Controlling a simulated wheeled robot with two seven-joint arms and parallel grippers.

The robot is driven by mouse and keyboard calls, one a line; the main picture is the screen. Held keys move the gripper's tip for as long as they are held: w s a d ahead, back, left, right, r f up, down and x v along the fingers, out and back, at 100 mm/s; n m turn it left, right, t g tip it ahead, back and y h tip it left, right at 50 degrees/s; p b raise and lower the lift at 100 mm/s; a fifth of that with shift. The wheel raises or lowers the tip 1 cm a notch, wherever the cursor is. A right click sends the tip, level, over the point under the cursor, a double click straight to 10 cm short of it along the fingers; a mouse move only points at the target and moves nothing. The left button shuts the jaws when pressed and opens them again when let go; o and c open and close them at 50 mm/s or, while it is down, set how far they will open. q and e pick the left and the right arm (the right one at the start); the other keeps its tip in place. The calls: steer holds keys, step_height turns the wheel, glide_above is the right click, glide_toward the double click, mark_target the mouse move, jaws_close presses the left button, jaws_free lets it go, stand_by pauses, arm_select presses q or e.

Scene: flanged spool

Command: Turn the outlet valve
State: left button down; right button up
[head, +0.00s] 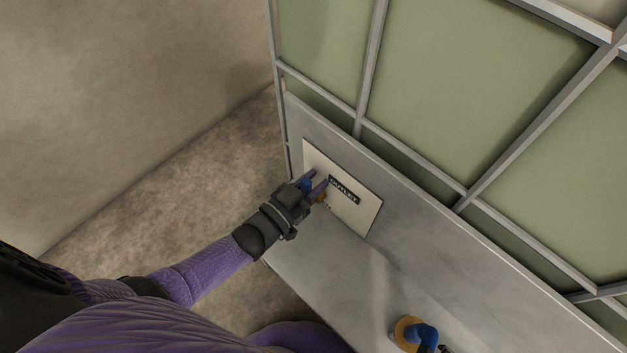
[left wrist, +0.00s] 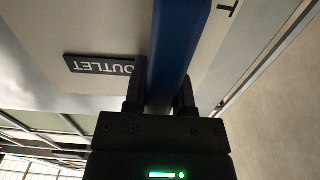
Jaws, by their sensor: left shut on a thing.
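The outlet valve's blue handle (head: 307,184) stands in front of a cream plate (head: 362,214) with a dark OUTLET label (head: 344,189). A small brass-coloured part (head: 320,198) of the valve shows beside it. My left gripper (head: 315,182) is at the handle, its fingers pointing at the plate. In the left wrist view the blue handle (left wrist: 178,45) runs as a long bar between the two fingers (left wrist: 160,92), which are shut on it. The OUTLET label (left wrist: 98,64) appears upside down there. The gripper hides much of the valve body. My right gripper is not in view.
A second blue handle (head: 424,334) on an orange-yellow round base (head: 403,330) stands on the grey ledge (head: 345,280) at the bottom. A grey-framed green panel wall (head: 470,90) rises behind. Bare floor (head: 200,170) lies to the left.

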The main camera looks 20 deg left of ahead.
arm_select(q)
steer(key=shift+a+f, duration=0.1)
steer(key=shift+a, duration=0.05)
stand_by(0.4)
steer(key=shift+c, duration=2.2)
jaws_free()
steer(key=p+v, duration=0.3)
steer(key=v, duration=0.7)
